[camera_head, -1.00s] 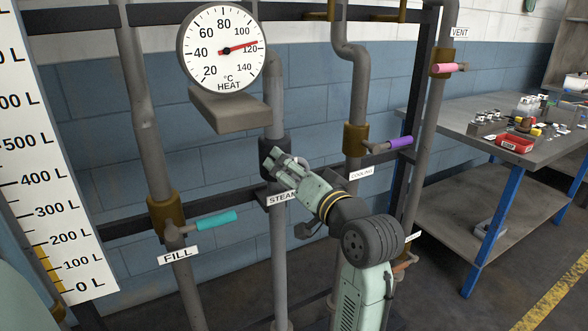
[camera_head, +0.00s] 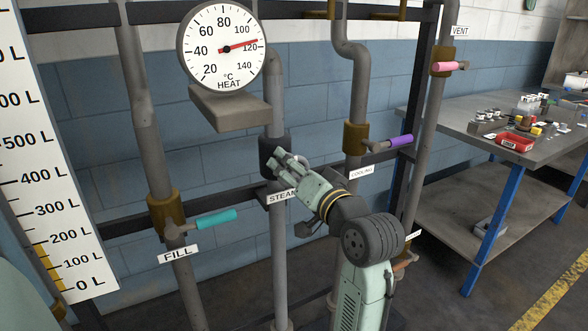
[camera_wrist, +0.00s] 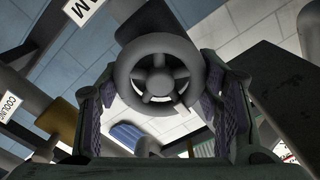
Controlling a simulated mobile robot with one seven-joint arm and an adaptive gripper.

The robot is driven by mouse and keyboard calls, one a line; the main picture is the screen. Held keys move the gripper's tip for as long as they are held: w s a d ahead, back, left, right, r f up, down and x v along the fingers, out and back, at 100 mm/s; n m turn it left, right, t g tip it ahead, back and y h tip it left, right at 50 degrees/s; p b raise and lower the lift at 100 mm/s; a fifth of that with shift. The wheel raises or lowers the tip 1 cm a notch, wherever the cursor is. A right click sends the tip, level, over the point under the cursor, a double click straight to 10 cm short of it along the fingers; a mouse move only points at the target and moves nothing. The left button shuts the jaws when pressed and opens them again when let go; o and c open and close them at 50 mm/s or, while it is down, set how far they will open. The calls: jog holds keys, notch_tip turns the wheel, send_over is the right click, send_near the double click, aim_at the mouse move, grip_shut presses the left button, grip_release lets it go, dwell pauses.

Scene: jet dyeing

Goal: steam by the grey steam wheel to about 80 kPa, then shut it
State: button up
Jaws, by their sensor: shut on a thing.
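The grey steam wheel (camera_wrist: 157,75) is seen close up in the wrist view, a spoked ring between the two finger pads. My gripper (camera_wrist: 158,112) is shut on it, one finger on each side. In the head view my gripper (camera_head: 283,160) reaches the valve on the pipe above the STEAM label (camera_head: 281,197); the fingers and wrist hide the wheel there. The round HEAT dial (camera_head: 222,48) is marked in °C, and its red needle points just below 120. No dial marked in kPa is in view.
Beside the steam pipe are the teal FILL handle (camera_head: 214,219), the purple COOLING handle (camera_head: 393,142) and the pink VENT handle (camera_head: 449,68). A bracket (camera_head: 230,108) juts out below the dial. A cluttered workbench (camera_head: 460,140) stands at right.

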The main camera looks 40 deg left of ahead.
jog(key=n+b, duration=0.2)
jog(key=n, duration=0.2)
jog(key=shift+n, duration=0.4)
jog(key=shift+s+n+b, duration=0.15)
jog(key=shift+n+b, duration=0.7)
jog(key=shift+n, duration=1.05)
jog(key=shift+a, duration=0.1)
jog(key=o, duration=1.2)
jog(key=v, duration=1.2)
